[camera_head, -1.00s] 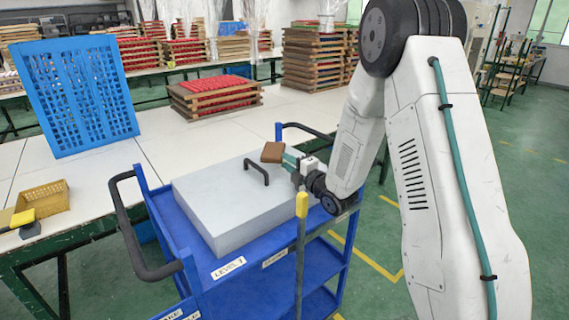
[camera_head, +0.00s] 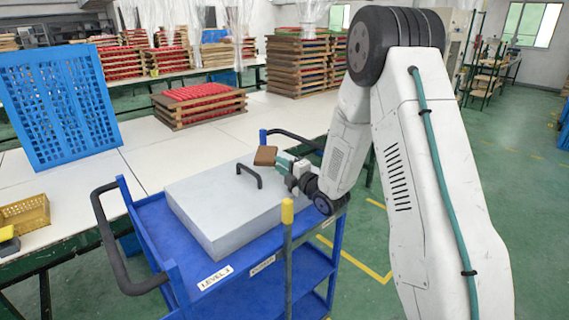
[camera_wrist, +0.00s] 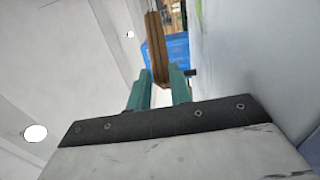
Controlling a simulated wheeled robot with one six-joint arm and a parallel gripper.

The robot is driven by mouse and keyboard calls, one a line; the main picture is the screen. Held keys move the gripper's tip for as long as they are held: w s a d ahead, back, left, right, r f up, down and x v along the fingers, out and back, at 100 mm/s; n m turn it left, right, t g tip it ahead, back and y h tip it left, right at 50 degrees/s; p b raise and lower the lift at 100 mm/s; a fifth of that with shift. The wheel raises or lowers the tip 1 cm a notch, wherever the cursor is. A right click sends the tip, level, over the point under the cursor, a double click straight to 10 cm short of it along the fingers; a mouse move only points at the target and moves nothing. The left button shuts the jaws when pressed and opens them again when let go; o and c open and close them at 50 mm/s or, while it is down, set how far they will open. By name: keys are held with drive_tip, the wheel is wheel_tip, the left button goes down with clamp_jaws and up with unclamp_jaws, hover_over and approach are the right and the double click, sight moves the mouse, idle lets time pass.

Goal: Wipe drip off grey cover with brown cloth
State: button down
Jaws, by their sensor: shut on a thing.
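The grey cover (camera_head: 215,205) is a flat box-shaped lid with a black handle (camera_head: 250,174) on top, lying on the blue cart (camera_head: 195,280). My gripper (camera_head: 279,160) is above the far right part of the cover, shut on the brown cloth (camera_head: 265,155), a folded pad. In the wrist view the cloth (camera_wrist: 156,48) stands edge-on between the teal fingers (camera_wrist: 160,84). I cannot tell whether the cloth touches the cover. I see no drip on the visible part of the cover; the side by the gripper is partly hidden.
A white table (camera_head: 155,160) behind the cart holds a blue perforated crate (camera_head: 60,105), a yellow basket (camera_head: 25,215) and a stack of red trays (camera_head: 198,104). A yellow-tipped post (camera_head: 287,212) stands at the cart's near side. Green floor is free at right.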

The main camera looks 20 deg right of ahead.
sight(266, 191)
drive_tip(key=shift+g, duration=0.5)
drive_tip(key=a+f, duration=0.1)
drive_tip(key=s+a+f, duration=0.1)
drive_tip(key=a+f, duration=0.1)
drive_tip(key=a, duration=0.1)
drive_tip(key=shift+s+f, duration=0.2)
drive_tip(key=shift+s, duration=0.15)
drive_tip(key=shift+s+a, duration=0.2)
drive_tip(key=shift+a, duration=0.35)
drive_tip(key=shift+s+a, duration=0.15)
drive_tip(key=shift+a, duration=0.4)
drive_tip(key=shift+s+a+r, duration=0.1)
drive_tip(key=shift+a, duration=0.1)
drive_tip(key=shift+a+r, duration=0.1)
drive_tip(key=shift+r, duration=1.15)
drive_tip(key=shift+w+d+r, duration=0.15)
drive_tip(key=shift+d+r, duration=0.05)
drive_tip(key=shift+r, duration=0.75)
drive_tip(key=shift+w+d+r, duration=0.15)
drive_tip(key=shift+r, duration=0.75)
drive_tip(key=shift+r, duration=0.1)
